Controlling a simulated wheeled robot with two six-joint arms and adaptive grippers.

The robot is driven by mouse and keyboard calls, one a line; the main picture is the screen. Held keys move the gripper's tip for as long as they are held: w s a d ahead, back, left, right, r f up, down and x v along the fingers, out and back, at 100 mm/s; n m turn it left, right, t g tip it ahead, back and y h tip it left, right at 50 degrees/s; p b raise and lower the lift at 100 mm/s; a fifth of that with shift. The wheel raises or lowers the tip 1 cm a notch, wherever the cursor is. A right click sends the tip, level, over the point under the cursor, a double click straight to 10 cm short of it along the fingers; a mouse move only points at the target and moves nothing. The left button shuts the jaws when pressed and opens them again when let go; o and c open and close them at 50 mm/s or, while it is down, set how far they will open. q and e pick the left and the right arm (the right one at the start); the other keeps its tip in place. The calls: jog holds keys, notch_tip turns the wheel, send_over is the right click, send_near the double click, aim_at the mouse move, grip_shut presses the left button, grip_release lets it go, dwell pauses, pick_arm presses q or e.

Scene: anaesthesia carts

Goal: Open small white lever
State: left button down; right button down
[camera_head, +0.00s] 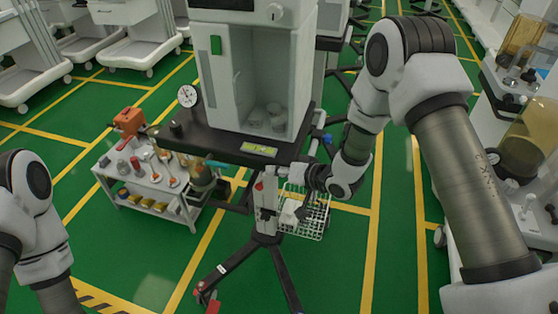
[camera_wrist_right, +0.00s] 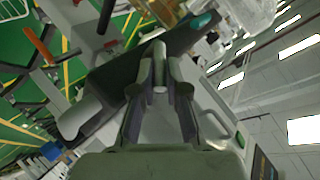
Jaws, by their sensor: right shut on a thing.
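My right gripper (camera_head: 294,174) is at the front right edge of the dark shelf (camera_head: 225,146) of the anaesthesia cart. In the right wrist view its two fingers (camera_wrist_right: 160,78) come together on a small pale, upright piece (camera_wrist_right: 160,88), which looks like the small white lever. The fingers cover most of it, so how far it is turned cannot be told. In the head view the lever is too small and too hidden by the gripper to make out. Of my left arm only upper links show at the lower left; its gripper is outside the view.
The white cabinet (camera_head: 215,75) stands on the shelf, with a round gauge (camera_head: 187,96) at its left. A white side table (camera_head: 145,177) with bottles and tools is at the left. A wire basket (camera_head: 312,219) hangs below. The cart's black legs (camera_head: 278,272) spread over green floor.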

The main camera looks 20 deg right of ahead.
aim_at(266, 164)
jog(key=g+h+p, duration=0.1)
jog(key=p, duration=0.1)
jog(key=a+r+g+h+p, duration=0.1)
jog(key=p, duration=0.1)
jog(key=w+r+n+g+h+p, duration=0.1)
jog(key=h+p, duration=0.1)
jog(key=p, duration=0.1)
jog(key=shift+a, duration=0.3)
jog(key=shift+w+a+g+h+p, duration=0.3)
jog(key=shift+g+h+p, duration=0.5)
jog(key=shift+p, duration=0.4)
jog(key=shift+f, duration=0.1)
jog(key=c, duration=1.5)
grip_release()
jog(key=shift+a, duration=0.1)
jog(key=shift+o, duration=0.2)
jog(key=v, duration=1.1)
jog(key=shift+r, duration=0.4)
